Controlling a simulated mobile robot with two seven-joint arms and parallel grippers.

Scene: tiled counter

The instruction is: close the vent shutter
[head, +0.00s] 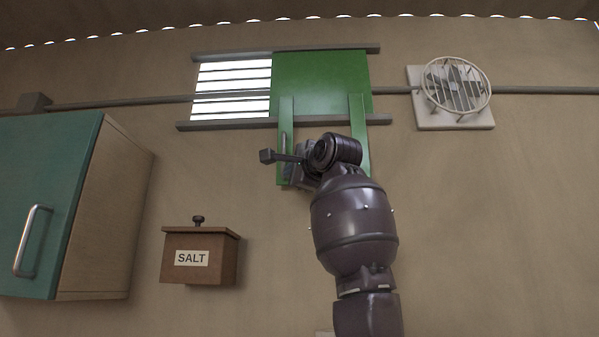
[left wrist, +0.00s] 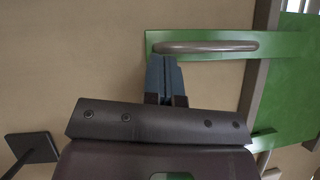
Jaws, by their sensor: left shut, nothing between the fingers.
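The green vent shutter (head: 320,82) is a flat panel between two dark horizontal rails. It stands on the right, and the white slatted vent (head: 233,90) is uncovered to its left. Two green strips hang below the panel. The left strip carries a grey bar handle (head: 284,142), which also shows in the left wrist view (left wrist: 206,47). My left gripper (head: 295,168) is at the lower part of this strip. In the left wrist view its fingers (left wrist: 164,62) are shut and empty, beside the handle, not around it. I cannot tell whether they touch it. My right gripper is not in view.
A teal-doored cabinet (head: 50,190) is at the left, with a brown salt box (head: 200,258) on the wall beside it. A round caged fan (head: 457,85) is at the upper right, and a pipe (head: 130,103) runs along the wall. The wall right of my arm is clear.

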